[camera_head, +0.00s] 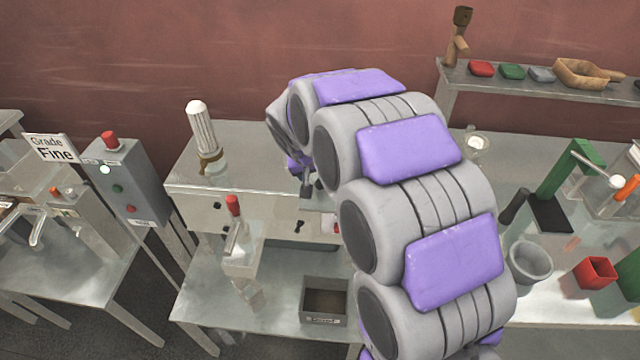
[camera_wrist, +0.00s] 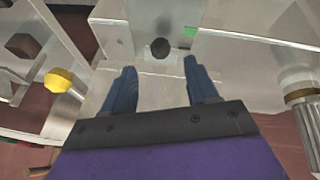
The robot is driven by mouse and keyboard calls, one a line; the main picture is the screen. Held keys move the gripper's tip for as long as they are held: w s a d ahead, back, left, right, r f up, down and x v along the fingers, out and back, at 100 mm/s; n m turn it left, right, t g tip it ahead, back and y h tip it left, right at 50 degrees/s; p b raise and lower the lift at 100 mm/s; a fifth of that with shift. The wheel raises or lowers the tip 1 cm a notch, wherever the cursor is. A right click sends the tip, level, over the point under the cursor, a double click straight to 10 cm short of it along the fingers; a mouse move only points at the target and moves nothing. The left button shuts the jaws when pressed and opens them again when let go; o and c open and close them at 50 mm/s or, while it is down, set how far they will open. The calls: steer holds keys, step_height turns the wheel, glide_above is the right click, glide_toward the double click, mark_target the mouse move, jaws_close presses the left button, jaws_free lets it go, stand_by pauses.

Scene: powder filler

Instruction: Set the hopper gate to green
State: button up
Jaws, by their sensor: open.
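My gripper (camera_wrist: 160,67) is open and empty in the wrist view, its two blue-grey fingers pointing at a dark round knob (camera_wrist: 160,47). The knob lies just beyond the fingertips, roughly midway between them, on a pale grey plate, which looks like the hopper gate. I cannot tell whether the fingers reach around it. A green patch (camera_wrist: 190,32) shows to the right of the knob. In the head view my gripper (camera_head: 304,186) is over the middle bench, partly behind my arm. A small red mark (camera_head: 330,224) shows below it. Much of the gate is hidden there.
A white ribbed cylinder (camera_head: 201,127) stands on the bench's upper level, left of my gripper. A red-topped fixture (camera_head: 238,240) and an open grey box (camera_head: 324,302) sit lower. A yellow knob (camera_wrist: 59,80) is left in the wrist view. A control box (camera_head: 124,180) stands at left.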

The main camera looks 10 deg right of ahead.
mark_target(319, 182)
steer(key=x, duration=0.3)
steer(key=b+x, duration=0.1)
steer(key=x, duration=0.1)
steer(key=shift+w+a+f, duration=0.1)
steer(key=shift+a+f, duration=0.05)
steer(key=shift+f, duration=0.25)
steer(key=shift+w+d+f, duration=0.2)
steer(key=shift+d+f, duration=0.2)
steer(key=shift+f, duration=0.05)
steer(key=shift+a, duration=0.15)
steer(key=shift+c, duration=0.4)
steer(key=shift+a, duration=0.1)
steer(key=c, duration=0.3)
jaws_close()
